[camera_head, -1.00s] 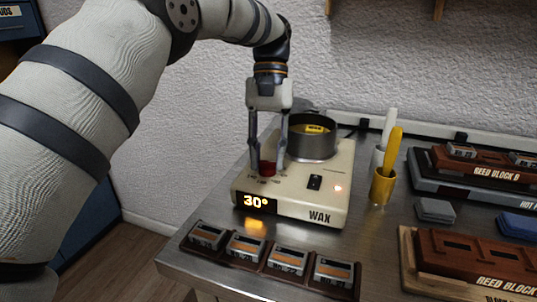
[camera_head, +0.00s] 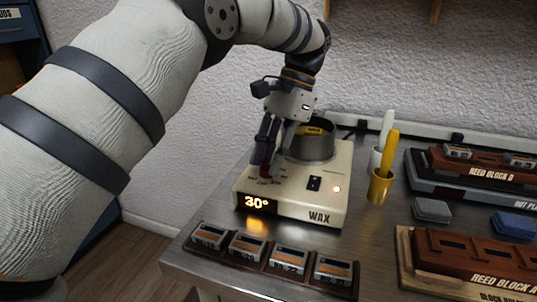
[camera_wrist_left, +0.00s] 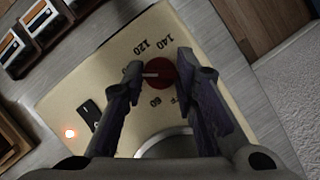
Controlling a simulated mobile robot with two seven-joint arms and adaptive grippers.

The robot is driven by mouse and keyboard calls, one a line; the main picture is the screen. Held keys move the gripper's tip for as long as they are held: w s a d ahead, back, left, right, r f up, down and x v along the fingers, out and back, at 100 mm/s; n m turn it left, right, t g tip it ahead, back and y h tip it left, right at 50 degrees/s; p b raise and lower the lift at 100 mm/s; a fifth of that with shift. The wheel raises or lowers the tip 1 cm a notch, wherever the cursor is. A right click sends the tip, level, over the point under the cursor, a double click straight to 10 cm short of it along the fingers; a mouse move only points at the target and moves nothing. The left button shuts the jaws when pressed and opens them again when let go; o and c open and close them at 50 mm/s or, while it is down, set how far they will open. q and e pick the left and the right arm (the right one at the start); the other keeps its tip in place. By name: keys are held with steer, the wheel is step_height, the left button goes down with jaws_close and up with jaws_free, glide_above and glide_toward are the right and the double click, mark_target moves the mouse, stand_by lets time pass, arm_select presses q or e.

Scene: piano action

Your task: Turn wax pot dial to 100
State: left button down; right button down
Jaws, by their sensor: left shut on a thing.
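The cream wax pot unit (camera_head: 318,209) stands near the table's left side, with a metal pot (camera_head: 313,146) set in its top. Its display (camera_head: 255,203) reads 30°. The red dial (camera_wrist_left: 161,74) sits on the top face; in the head view the fingers mostly hide it. My left gripper (camera_head: 264,166) points down and is shut on the dial, one finger on each side in the wrist view. A white mark on the dial points toward the left finger there. Printed 140, 120 and 60 show around it; other numbers are hidden.
A black switch (camera_head: 314,183) and a lit lamp (camera_head: 337,189) are on the unit's top. A tray of several small blocks (camera_head: 290,261) lies in front. A yellow cup (camera_head: 380,186) with a yellow tool stands to the right, near the reed blocks (camera_head: 465,262).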

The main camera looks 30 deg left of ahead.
arm_select(q)
steer(key=shift+r+m, duration=0.1)
steer(key=shift+m, duration=0.6)
steer(key=shift+m+y, duration=0.3)
steer(key=c, duration=1.3)
jaws_free()
step_height(320, 180, up, 10)
steer(key=shift+f, duration=0.1)
